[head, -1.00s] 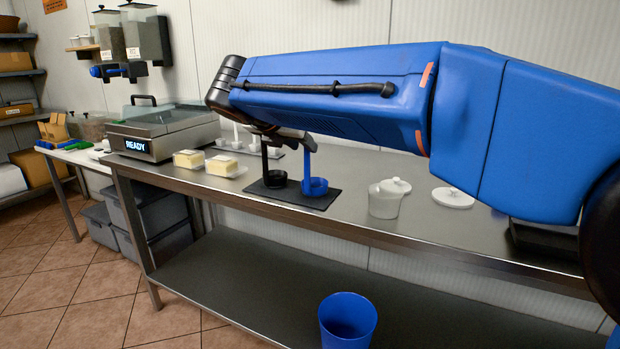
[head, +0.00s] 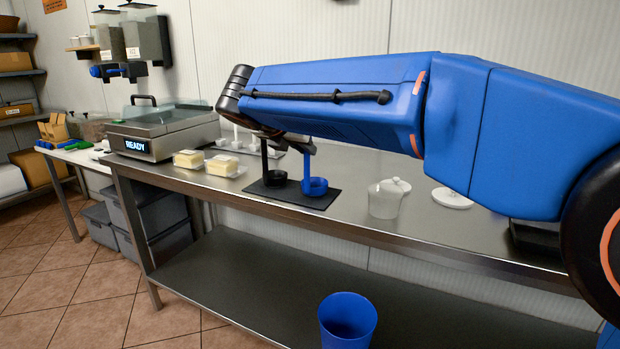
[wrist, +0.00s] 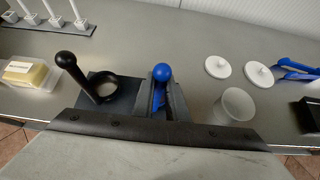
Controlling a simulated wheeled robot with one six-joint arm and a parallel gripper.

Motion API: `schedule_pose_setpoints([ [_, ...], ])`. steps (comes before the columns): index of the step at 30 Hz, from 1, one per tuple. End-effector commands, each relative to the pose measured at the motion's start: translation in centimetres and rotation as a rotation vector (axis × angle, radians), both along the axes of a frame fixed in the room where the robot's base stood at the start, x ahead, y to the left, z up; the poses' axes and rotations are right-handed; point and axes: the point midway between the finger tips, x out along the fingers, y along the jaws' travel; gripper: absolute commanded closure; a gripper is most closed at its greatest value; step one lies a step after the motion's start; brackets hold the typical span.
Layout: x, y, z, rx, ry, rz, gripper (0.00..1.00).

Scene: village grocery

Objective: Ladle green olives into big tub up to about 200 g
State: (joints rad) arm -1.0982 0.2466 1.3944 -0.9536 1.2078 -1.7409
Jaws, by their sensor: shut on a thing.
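A blue ladle (head: 315,186) stands with its cup on a dark mat (head: 317,202) on the steel counter. My gripper (head: 306,146) is shut on the top of its upright handle; the wrist view shows the round blue handle end (wrist: 161,72) between the jaws. A black ladle (head: 265,162) stands just to the left on the same mat. A white tub (head: 384,202) stands open to the right, and it also shows in the wrist view (wrist: 236,105). Two round white lids (wrist: 217,67) (wrist: 258,74) lie behind and beside it. I see no green olives.
Two butter blocks (head: 188,158) (head: 222,165) and a scale reading READY (head: 135,146) stand to the left. Small white pots with upright handles stand behind. Blue tongs-like tools (wrist: 297,70) and a dark box lie at the right. A blue bin (head: 347,322) is in front of the counter.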

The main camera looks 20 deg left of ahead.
Motion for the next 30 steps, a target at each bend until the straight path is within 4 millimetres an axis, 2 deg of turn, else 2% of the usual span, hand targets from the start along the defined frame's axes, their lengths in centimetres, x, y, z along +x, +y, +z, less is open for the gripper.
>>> schedule_pose_setpoints([
  [30,0.0,0.0,7.7,0.001,-0.001,-0.001,1.0],
])
